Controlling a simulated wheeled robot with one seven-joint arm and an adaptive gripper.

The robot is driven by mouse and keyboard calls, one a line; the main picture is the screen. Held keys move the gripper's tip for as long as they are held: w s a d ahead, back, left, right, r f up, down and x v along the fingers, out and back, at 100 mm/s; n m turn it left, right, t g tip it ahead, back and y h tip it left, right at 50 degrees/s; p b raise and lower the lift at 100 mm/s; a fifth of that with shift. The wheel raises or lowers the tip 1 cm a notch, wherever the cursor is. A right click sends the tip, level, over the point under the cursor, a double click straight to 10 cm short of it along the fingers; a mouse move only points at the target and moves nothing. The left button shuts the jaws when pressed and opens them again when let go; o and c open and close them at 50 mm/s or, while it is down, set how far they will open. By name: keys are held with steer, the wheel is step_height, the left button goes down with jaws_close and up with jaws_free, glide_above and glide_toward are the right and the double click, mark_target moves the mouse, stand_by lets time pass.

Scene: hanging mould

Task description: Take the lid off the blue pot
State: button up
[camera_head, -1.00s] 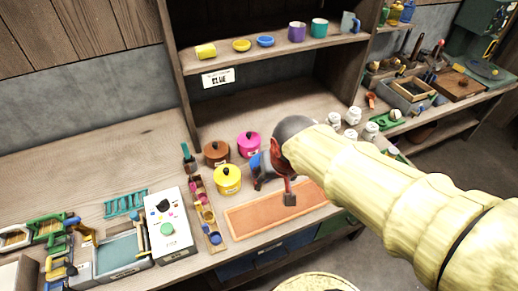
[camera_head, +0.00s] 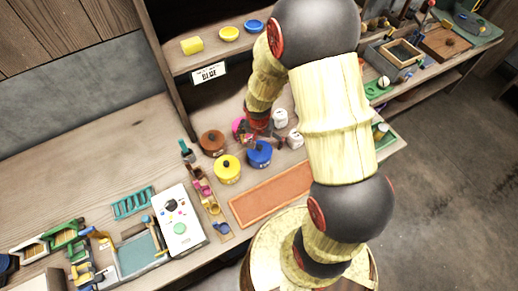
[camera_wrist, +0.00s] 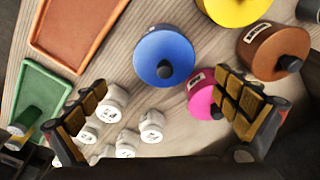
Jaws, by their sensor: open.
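The blue pot (camera_head: 259,154) stands on the bench with its lid (camera_wrist: 163,50) on; the dark knob (camera_wrist: 165,70) shows on the lid in the wrist view. My gripper (camera_wrist: 160,115) is open and empty. Its two fingers are spread at the left and right of the wrist view, and the blue pot lies ahead between them, apart from both. In the head view my gripper (camera_head: 256,124) is above the bench just behind the blue pot, and my arm hides part of that area.
A yellow pot (camera_head: 227,169), a brown pot (camera_head: 212,143) and a magenta pot (camera_head: 240,128) stand close by. Several white jars (camera_wrist: 116,101) stand near the left finger in the wrist view. An orange tray (camera_head: 270,200) lies bare in front.

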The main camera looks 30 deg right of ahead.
mark_target(260, 147)
steer(key=f, duration=0.2)
steer(key=w+f, duration=0.1)
steer(key=f, duration=0.2)
steer(key=shift+b, duration=0.35)
steer(key=c, duration=0.3)
